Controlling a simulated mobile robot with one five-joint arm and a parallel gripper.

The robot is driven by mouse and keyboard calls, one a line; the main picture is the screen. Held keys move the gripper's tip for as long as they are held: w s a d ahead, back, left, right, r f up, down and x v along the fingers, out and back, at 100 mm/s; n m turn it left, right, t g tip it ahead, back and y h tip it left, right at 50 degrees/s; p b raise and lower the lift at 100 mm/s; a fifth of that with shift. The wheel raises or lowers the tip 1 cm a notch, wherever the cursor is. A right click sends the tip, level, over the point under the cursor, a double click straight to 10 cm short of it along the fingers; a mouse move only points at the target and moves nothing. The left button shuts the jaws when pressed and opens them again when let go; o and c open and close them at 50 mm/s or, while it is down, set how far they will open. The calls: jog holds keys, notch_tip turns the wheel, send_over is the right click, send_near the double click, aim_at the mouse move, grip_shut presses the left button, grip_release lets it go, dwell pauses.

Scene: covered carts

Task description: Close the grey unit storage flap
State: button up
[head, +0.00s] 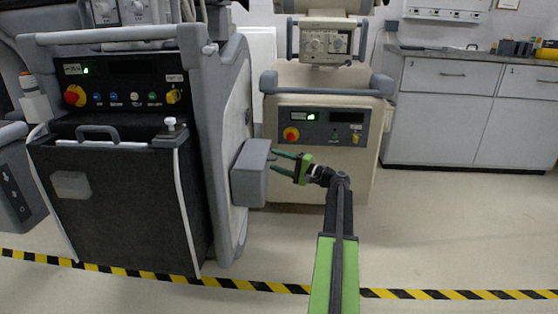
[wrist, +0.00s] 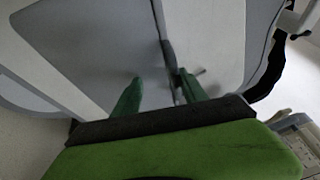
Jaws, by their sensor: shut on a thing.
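The grey unit (head: 232,110) stands at the left with a black front. A grey box-shaped part, which looks like its storage flap (head: 248,175), juts from its right side. My gripper (head: 276,161) is at the right edge of this part, with its green fingers pointing left. In the wrist view, the fingers (wrist: 160,84) stand apart on either side of a dark edge beside a broad grey panel (wrist: 90,45). The gripper is shut on the flap's edge; the exact contact is hard to see.
A beige cart (head: 330,185) stands just behind my gripper. A white cabinet with a dark worktop (head: 470,58) is at the back right. Yellow-black floor tape (head: 450,294) crosses the foreground. The floor at the right is clear.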

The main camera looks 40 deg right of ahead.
jog(key=shift+d+f, duration=0.1)
jog(key=b+v, duration=0.1)
jog(key=v, duration=1.6)
jog(key=shift+s, duration=0.25)
